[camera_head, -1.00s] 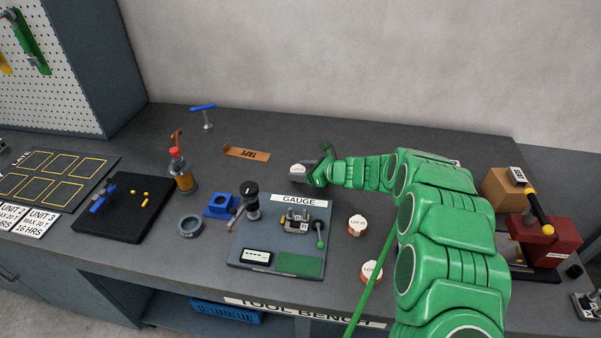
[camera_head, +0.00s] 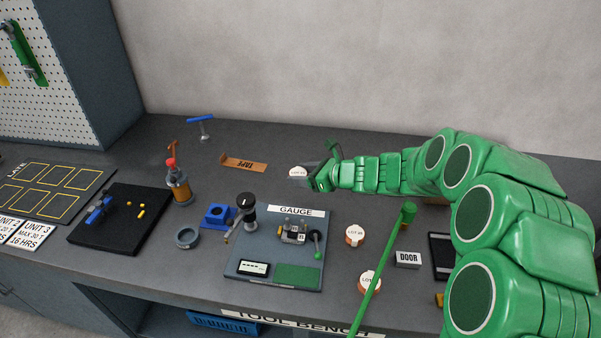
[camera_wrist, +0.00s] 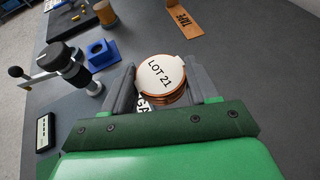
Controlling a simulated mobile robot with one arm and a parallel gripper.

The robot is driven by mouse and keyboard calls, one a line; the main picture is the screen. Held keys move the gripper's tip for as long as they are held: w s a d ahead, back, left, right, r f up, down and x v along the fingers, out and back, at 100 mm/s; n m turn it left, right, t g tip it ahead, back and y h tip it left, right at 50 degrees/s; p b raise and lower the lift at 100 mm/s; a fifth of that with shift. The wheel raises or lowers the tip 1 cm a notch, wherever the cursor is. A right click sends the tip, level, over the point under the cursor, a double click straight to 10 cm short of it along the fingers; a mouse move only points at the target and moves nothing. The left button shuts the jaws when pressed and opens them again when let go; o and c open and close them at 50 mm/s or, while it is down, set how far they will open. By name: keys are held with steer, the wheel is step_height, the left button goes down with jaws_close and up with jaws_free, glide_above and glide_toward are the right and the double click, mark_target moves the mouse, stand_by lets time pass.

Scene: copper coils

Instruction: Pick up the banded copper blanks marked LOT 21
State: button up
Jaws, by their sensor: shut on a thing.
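The banded copper blanks (camera_wrist: 160,76) are a short round copper stack with a white top label reading LOT 21. My gripper (camera_wrist: 160,88) is shut on them, one grey finger on each side, in the wrist view. In the head view the blanks (camera_head: 298,171) show as a small white-topped disc at the tip of my gripper (camera_head: 311,176), behind the gauge board. Whether they touch the bench or hang above it I cannot tell. My gripper hides part of them in the head view.
The gauge board (camera_head: 250,250) is in front, with a fixture on it. Two other labelled copper stacks (camera_head: 355,236) and (camera_head: 369,282) stand to its right. A TAPE strip (camera_head: 243,163) lies behind left. A DOOR block (camera_head: 408,259) is at right. The back of the bench is fairly clear.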

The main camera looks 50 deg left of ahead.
steer(key=s+d+r, duration=0.2)
steer(key=d, duration=0.3)
steer(key=shift+s+d+r, duration=0.2)
steer(key=shift+s+r, duration=0.15)
steer(key=shift+r, duration=0.05)
